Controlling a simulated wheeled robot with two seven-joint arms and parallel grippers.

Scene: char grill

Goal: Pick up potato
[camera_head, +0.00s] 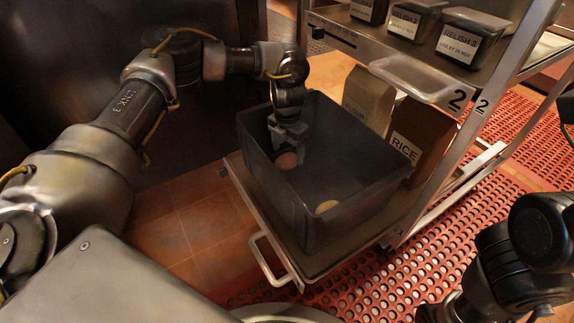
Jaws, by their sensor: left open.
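Two potatoes are in a dark grey bin (298,213). One potato (287,161) is near the far left side, right under my left gripper. The other potato (326,207) lies on the floor of the bin nearer the front. My left gripper (288,146) points down inside the bin, open, with its fingertips at or just above the far potato; I cannot tell if they touch it. My right arm shows at the lower right, but its gripper fingers are not in view.
The bin stands on a low pulled-out tray with a handle (262,262). Bags, one marked RICE (417,137), stand behind it. A metal shelf with relish containers (470,38) is at the upper right.

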